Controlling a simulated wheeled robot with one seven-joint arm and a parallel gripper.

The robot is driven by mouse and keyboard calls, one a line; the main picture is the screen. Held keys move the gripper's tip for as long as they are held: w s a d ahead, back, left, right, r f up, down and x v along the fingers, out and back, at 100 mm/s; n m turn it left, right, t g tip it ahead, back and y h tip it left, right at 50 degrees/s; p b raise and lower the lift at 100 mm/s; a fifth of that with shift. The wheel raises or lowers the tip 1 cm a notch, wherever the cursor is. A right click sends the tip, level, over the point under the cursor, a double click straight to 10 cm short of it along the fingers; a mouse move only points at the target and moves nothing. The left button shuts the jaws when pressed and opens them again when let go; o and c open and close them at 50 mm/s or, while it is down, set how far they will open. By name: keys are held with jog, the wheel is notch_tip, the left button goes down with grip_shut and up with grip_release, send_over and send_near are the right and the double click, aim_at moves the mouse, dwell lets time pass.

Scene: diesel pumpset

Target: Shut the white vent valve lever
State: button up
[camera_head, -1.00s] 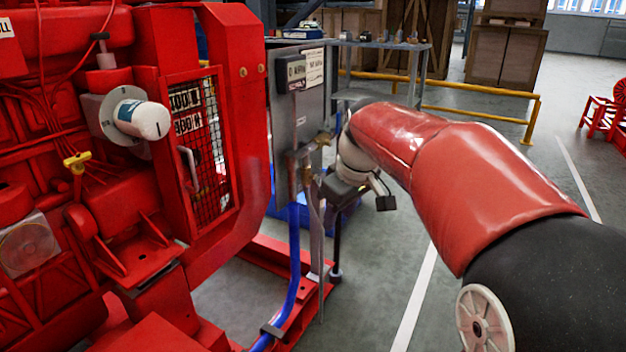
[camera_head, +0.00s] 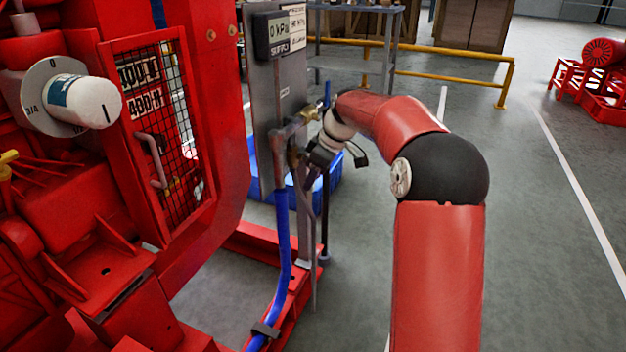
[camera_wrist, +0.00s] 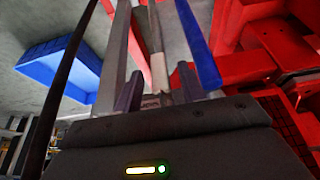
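The brass valve fitting (camera_head: 308,115) sits at the side of the grey gauge panel, with a blue lever (camera_head: 326,93) above it. My gripper (camera_head: 304,155) is just below this fitting, by the upper ends of the pipes. In the wrist view, my gripper (camera_wrist: 159,85) shows two dark fingers standing apart. A pale upright bar (camera_wrist: 157,50) shows between them; I cannot tell whether it is the white vent lever or a pipe behind, nor whether the fingers touch it. No white lever can be made out in the head view, where my gripper and wrist cover part of the pipework.
The red engine (camera_head: 110,200) fills the left. A blue bin (camera_wrist: 62,68) lies on the floor. Open floor (camera_head: 545,230) spreads right.

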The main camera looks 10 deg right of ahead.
jog(key=shift+w+a+f, duration=0.1)
jog(key=shift+a+f, duration=0.05)
jog(key=shift+f, duration=0.3)
jog(key=shift+c, duration=0.4)
grip_shut()
